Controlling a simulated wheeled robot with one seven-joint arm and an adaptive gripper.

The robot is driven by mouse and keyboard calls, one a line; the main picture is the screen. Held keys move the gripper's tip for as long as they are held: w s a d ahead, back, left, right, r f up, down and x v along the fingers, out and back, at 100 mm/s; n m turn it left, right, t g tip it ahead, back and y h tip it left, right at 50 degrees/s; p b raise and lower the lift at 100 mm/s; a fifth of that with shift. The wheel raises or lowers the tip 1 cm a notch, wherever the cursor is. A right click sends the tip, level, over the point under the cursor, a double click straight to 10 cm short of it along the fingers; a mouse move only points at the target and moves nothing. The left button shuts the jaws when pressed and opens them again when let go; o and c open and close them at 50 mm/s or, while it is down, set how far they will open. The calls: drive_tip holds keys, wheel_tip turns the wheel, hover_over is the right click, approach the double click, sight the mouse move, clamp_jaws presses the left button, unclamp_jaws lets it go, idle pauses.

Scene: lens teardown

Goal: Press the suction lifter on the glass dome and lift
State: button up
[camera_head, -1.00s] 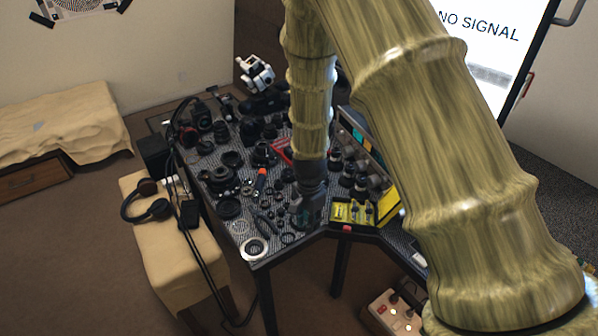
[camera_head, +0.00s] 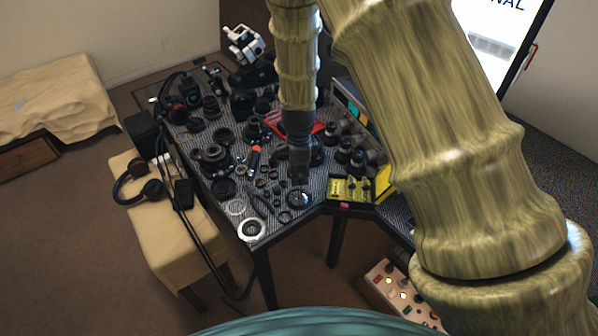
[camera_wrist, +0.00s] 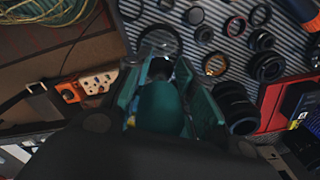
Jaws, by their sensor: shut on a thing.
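My gripper (camera_head: 299,176) points down over the front part of the bench. It is shut on the suction lifter, whose teal rounded body (camera_wrist: 160,106) sits between the teal fingers in the wrist view. The glass dome (camera_head: 299,199), a round dark shiny disc with a pale rim, lies just below my fingertips. In the wrist view a round dark rim that looks like the dome (camera_wrist: 160,38) shows just past the fingertips. The lifter's underside is hidden, so I cannot tell whether it touches the dome.
Several lens rings and barrels crowd the bench left of and behind my gripper. A pale ring (camera_head: 251,230) lies at the front left corner. A yellow tray (camera_head: 350,188) is close on the right. A screwdriver with an orange tip (camera_head: 254,158) lies to the left.

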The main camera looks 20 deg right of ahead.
sight(299, 196)
drive_tip(key=shift+f+b, duration=2.1)
drive_tip(key=shift+f, duration=0.75)
drive_tip(key=shift+p, duration=0.35)
drive_tip(key=shift+s+f, duration=0.1)
drive_tip(key=shift+f, duration=0.55)
idle(1.5)
drive_tip(key=shift+r+p, duration=0.15)
drive_tip(key=shift+p, duration=0.2)
drive_tip(key=shift+r+p, duration=4.3)
drive_tip(key=shift+r, duration=1.15)
